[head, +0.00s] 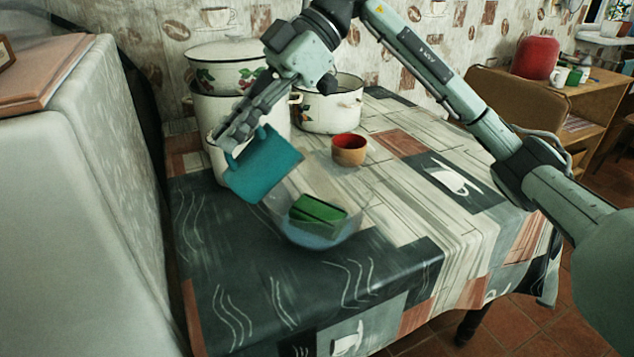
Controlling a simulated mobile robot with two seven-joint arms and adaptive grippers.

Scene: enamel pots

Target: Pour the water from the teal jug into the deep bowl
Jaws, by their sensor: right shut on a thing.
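My right gripper (237,127) is shut on the teal jug (264,166) at its handle side. The jug is tilted, held above the left rim of the deep bowl. The deep bowl (318,237) is clear and stands on the patterned tablecloth. A green block-like object (317,211) shows inside it, with a bluish area below that looks like water. I cannot make out a stream between jug and bowl, and the jug's inside is hidden. My left gripper is not in view.
A small orange-red cup (349,149) stands behind the bowl. White enamel pots (330,104) stand at the back, close behind my right gripper. The table (400,215) is clear to the right of the bowl. A pale appliance (85,200) borders the left.

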